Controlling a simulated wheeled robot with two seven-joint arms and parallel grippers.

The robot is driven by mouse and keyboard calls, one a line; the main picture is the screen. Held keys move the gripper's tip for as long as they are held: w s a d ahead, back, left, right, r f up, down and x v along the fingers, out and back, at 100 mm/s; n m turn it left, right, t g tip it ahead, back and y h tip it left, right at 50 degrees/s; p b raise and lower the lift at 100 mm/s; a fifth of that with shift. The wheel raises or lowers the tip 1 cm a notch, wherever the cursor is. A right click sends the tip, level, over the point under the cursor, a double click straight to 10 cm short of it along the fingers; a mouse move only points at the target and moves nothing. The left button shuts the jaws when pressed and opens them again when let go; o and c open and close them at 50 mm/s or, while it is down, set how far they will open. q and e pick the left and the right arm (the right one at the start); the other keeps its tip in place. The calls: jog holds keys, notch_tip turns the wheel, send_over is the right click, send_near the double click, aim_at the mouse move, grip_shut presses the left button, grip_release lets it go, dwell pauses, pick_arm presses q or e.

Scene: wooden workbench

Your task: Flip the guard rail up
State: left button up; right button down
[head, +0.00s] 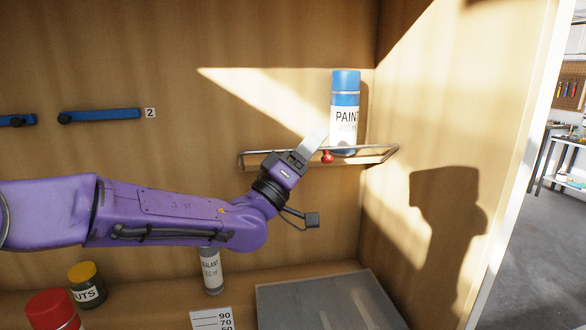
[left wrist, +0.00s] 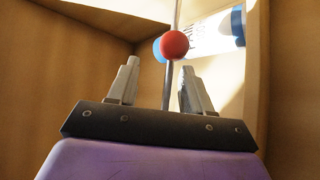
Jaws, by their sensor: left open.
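The guard rail (head: 392,151) is a thin metal bar frame around the front of a small wall shelf, lying roughly level with it. A red knob (head: 327,156) sits on its front bar. My left gripper (head: 318,140) is at the rail, just left of the knob in the head view. In the left wrist view my left gripper (left wrist: 160,67) is open and empty, and the rail's bar (left wrist: 169,85) shows between the fingers. The red knob (left wrist: 174,44) appears just beyond the fingertips. Whether the fingers touch the bar or knob cannot be told. My right gripper is out of view.
A blue and white paint can (head: 345,100) stands upright on the shelf behind the rail. The cabinet side wall is close on the right. Below are a sealant tube (head: 212,272), a dark jar (head: 87,290) and a grey panel (head: 320,300). Blue handles (head: 100,115) are at left.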

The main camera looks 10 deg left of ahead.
pick_arm(q)
jog(key=s+b, duration=0.1)
jog(key=s+a+f, duration=0.1)
jog(key=s, duration=0.1)
jog(key=s+a+b, duration=0.1)
jog(key=s, duration=0.1)
jog(key=shift+a+f+b, duration=0.25)
jog(key=shift+f+b, duration=0.1)
dwell(0.4)
